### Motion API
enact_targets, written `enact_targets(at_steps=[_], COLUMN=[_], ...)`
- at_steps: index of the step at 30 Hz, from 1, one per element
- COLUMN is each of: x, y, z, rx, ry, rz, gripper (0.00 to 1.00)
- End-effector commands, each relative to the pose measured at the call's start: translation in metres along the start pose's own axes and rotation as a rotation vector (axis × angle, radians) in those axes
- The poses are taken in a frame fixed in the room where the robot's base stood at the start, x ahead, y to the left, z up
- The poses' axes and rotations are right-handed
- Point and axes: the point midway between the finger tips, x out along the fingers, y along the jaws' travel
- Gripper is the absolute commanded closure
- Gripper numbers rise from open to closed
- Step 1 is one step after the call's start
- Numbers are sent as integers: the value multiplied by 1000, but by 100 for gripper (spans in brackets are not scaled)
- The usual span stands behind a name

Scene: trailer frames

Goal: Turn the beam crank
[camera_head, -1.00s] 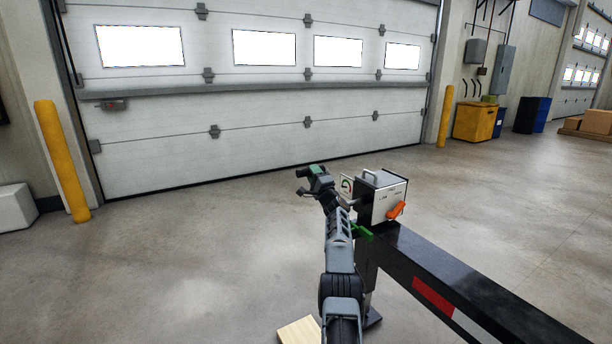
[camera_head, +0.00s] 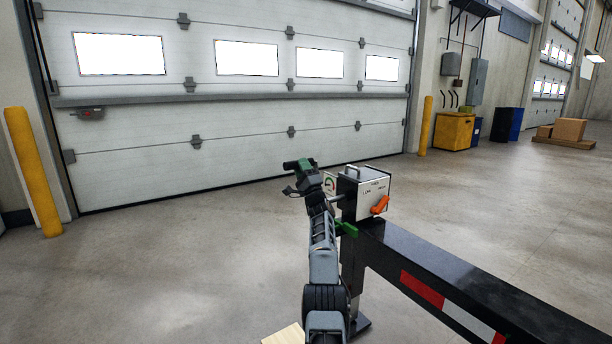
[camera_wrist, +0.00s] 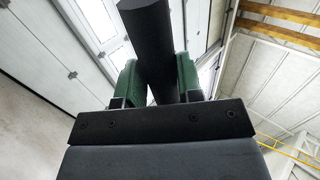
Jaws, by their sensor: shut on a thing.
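My gripper (camera_head: 303,173) is shut on the black crank handle (camera_head: 290,165), left of the beam's end. In the wrist view my gripper's green fingers (camera_wrist: 160,82) press on both sides of the black cylindrical handle (camera_wrist: 146,28). The white and black gear box (camera_head: 374,194) sits on the end of the dark beam (camera_head: 420,262). It has a grey top handle and an orange lever (camera_head: 380,205). A grey shaft (camera_head: 337,199) comes out of its left side toward the crank. My arm partly hides the crank's arm and the beam's leg.
A pale wooden block (camera_head: 283,336) lies on the floor at the bottom. A yellow post (camera_head: 33,172) stands at left, and another (camera_head: 426,125) beyond the beam. A large white dock door (camera_head: 230,130) fills the back. Open concrete floor surrounds the beam.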

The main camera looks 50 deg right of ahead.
Motion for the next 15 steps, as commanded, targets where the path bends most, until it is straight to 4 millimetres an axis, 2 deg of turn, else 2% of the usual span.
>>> enact_targets(at_steps=[14,15], x=[1,1], y=[3,3], z=[6,6], rx=[5,5], ry=[-6,-6], rz=[-6,-6], gripper=[100,65])
